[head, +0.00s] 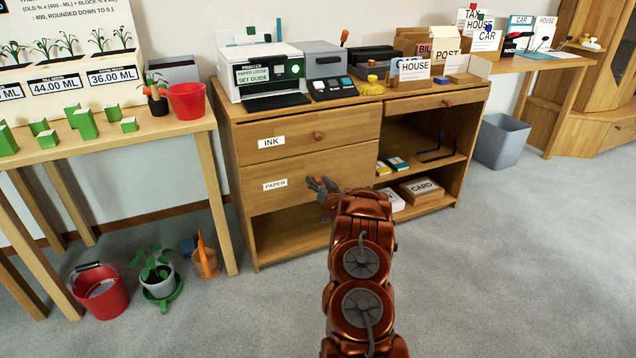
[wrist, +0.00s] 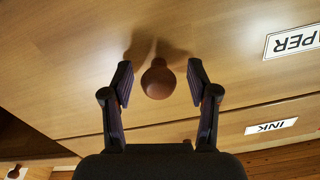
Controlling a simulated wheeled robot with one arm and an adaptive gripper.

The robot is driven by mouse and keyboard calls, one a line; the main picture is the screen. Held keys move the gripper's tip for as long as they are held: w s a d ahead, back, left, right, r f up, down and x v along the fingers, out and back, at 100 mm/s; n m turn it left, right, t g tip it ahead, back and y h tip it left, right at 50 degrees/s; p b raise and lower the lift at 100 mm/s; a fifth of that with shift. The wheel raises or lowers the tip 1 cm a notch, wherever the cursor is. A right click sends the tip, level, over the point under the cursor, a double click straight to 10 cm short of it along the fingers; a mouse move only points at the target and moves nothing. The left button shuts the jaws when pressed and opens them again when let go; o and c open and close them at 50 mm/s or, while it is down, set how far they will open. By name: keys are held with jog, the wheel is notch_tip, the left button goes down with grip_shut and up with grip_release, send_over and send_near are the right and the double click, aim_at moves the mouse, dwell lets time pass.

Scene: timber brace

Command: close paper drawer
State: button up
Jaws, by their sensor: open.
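The paper drawer (head: 345,168) is the wooden front labelled PAPER, below the ink drawer (head: 350,128) in the cabinet. Its front looks close to flush with the cabinet; I cannot tell whether a small gap remains. Its round brown knob (wrist: 158,83) shows in the wrist view between my fingers, with clear space on both sides. The PAPER label (wrist: 292,42) appears upside down there. My gripper (head: 322,184) is open at the drawer front, around the knob without visibly gripping it. In the head view my gripper partly hides the knob.
Below the paper drawer is an open shelf bay (head: 290,235). To the right, shelves hold a CARD box (head: 422,190) and small packs. A printer (head: 262,72) stands on top.

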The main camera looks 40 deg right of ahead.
jog(key=shift+s, duration=0.15)
jog(key=v, duration=1.1)
jog(key=shift+s+a, duration=0.2)
jog(key=shift+s, duration=0.15)
dwell(0.5)
